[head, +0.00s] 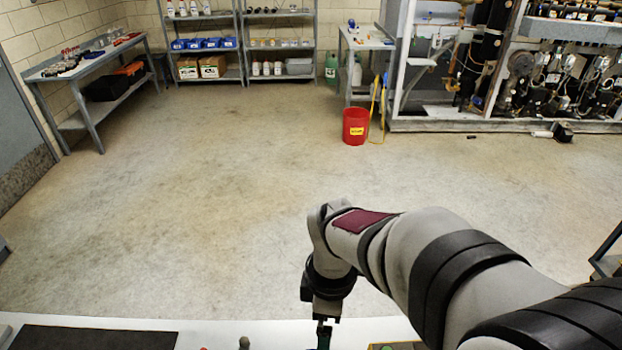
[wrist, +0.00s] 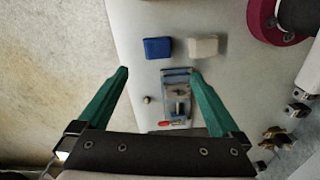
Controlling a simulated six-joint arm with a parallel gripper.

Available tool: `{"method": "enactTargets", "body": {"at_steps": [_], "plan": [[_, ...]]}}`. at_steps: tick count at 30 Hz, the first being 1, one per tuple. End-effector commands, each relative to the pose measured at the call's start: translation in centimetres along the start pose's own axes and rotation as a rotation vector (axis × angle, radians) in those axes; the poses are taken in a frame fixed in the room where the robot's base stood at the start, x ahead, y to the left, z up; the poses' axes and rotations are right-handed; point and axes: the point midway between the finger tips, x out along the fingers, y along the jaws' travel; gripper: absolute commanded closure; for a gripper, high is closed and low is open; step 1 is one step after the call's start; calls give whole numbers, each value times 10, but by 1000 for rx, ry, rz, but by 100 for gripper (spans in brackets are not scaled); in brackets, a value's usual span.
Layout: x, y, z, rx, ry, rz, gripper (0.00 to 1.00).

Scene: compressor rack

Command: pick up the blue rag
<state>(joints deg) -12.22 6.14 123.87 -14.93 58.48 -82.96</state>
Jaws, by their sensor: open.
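In the wrist view, a small blue folded piece (wrist: 157,48), which looks like the blue rag, lies on the pale work surface (wrist: 135,20). It is just beyond my gripper (wrist: 158,72), between the lines of the two green fingers. The fingers are apart with nothing held between them. How high they are above the surface I cannot tell. In the head view my gripper (head: 323,335) is at the bottom edge, partly cut off, over the near work surface (head: 215,325). The blue rag does not show in the head view.
A whitish block (wrist: 203,46) lies right of the blue piece. A clamp-like metal fixture (wrist: 178,95) with a red tip sits below them, between the fingers. A dark red ring (wrist: 262,18) and metal fittings (wrist: 275,138) are at the right. A black mat (head: 95,338) lies left.

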Motion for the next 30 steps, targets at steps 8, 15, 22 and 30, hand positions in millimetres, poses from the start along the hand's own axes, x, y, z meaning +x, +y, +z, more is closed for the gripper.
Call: {"method": "enactTargets", "body": {"at_steps": [8, 15, 22, 30], "plan": [[59, 9, -7, -173, -12, -3, 0], [110, 10, -7, -168, -10, 1, 0], [151, 4, -10, -167, -11, -2, 0], [167, 6, -10, -166, -9, 5, 0]]}}
